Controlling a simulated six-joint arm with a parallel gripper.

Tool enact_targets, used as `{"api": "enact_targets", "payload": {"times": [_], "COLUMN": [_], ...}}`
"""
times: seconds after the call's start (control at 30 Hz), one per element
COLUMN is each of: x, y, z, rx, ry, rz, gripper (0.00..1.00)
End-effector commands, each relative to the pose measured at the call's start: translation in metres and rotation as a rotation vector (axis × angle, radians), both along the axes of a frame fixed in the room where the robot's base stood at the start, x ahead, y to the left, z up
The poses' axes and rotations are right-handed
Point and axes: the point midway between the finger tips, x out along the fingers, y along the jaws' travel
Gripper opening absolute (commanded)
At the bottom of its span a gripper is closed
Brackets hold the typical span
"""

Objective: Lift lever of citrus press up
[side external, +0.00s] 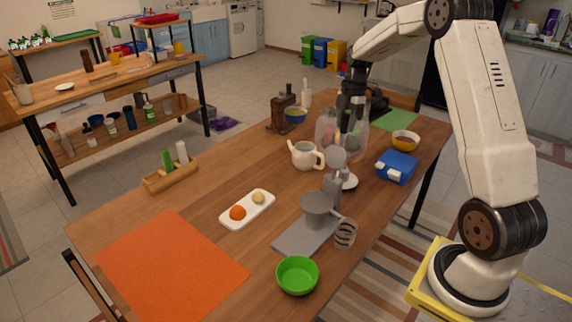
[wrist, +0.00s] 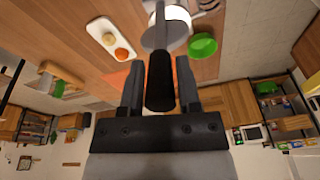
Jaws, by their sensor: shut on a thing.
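The grey citrus press (side external: 317,207) stands on its flat base near the right edge of the wooden table, with its round upper part (side external: 337,157) raised above the bowl. Its grey body (wrist: 165,36) is also in the wrist view, and its lever ends in a black handle (wrist: 160,82). My gripper (wrist: 160,85) is shut on this handle, with one finger on each side. In the side view my gripper (side external: 351,105) is above the press, and it is too dark and small there to separate handle from fingers.
A white tray (side external: 233,216) with an orange and a yellowish fruit lies left of the press. A green bowl (side external: 297,275) is in front. A teapot (side external: 305,155), glass jars and a blue box (side external: 397,167) stand close by. An orange mat (side external: 165,265) lies at the front left.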

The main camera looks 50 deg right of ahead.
Motion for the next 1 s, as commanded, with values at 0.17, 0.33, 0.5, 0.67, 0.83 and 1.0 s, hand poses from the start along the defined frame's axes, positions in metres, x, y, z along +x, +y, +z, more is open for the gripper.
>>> {"api": "enact_targets", "payload": {"times": [0.17,0.33,0.5,0.67,0.83,1.0], "x": [0.000,0.000,0.000,0.000,0.000,0.000], "y": [-0.001,0.000,0.000,0.000,-0.002,-0.007], "z": [-0.001,-0.001,-0.001,0.001,0.010,0.029], "rx": [-0.004,-0.003,-0.003,-0.003,-0.003,-0.005], "ry": [0.000,0.000,0.001,0.001,0.000,-0.002], "rz": [0.001,0.001,0.000,0.000,0.000,0.000], "gripper": [0.00,0.77,0.77,0.77,0.77,0.77]}}
